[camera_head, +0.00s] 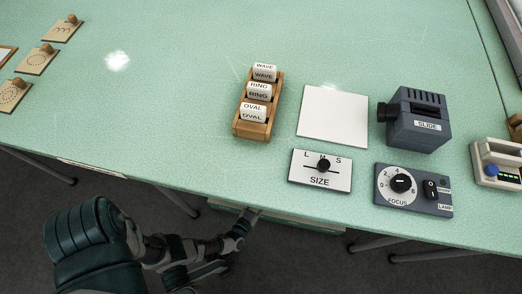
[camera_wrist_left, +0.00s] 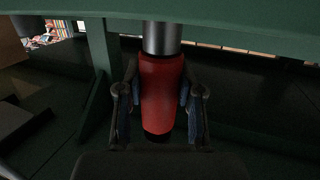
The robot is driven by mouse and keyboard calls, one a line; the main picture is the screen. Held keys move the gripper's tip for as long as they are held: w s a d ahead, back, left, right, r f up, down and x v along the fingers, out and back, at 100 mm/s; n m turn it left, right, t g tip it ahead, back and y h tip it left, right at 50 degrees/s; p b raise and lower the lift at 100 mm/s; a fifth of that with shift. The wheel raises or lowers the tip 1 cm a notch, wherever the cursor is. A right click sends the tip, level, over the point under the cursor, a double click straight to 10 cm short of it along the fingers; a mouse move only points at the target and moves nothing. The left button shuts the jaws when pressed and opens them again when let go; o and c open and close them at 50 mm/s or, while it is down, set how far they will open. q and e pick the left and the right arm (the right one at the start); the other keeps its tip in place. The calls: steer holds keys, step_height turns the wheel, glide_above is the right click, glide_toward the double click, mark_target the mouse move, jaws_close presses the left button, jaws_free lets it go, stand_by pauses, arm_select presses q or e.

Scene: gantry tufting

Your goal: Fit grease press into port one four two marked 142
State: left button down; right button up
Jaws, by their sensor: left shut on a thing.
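The grease press shows in the left wrist view as a red cylinder (camera_wrist_left: 161,85) with a bright metal section at its top and a dark lower end. My left gripper (camera_wrist_left: 160,105) is shut on its red body, one finger on each side. In the head view my left gripper (camera_head: 240,228) is low at the table's front edge, and the press is hidden there. No port marked 142 is readable in either view. My right gripper is not in view.
A green table (camera_head: 190,110) fills the head view. On it stand a wooden rack (camera_head: 251,131) with labelled blocks, a white sheet (camera_head: 333,115), a SIZE panel (camera_head: 320,171), a SLIDE box (camera_head: 420,120) and a FOCUS panel (camera_head: 412,190). A green leg (camera_wrist_left: 101,70) stands left of the press.

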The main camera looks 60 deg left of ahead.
arm_select(q)
steer(key=c, duration=0.7)
jaws_free()
steer(key=shift+f, duration=0.1)
steer(key=shift+o, duration=0.2)
step_height(320, 180, up, 10)
steer(key=shift+f, duration=0.1)
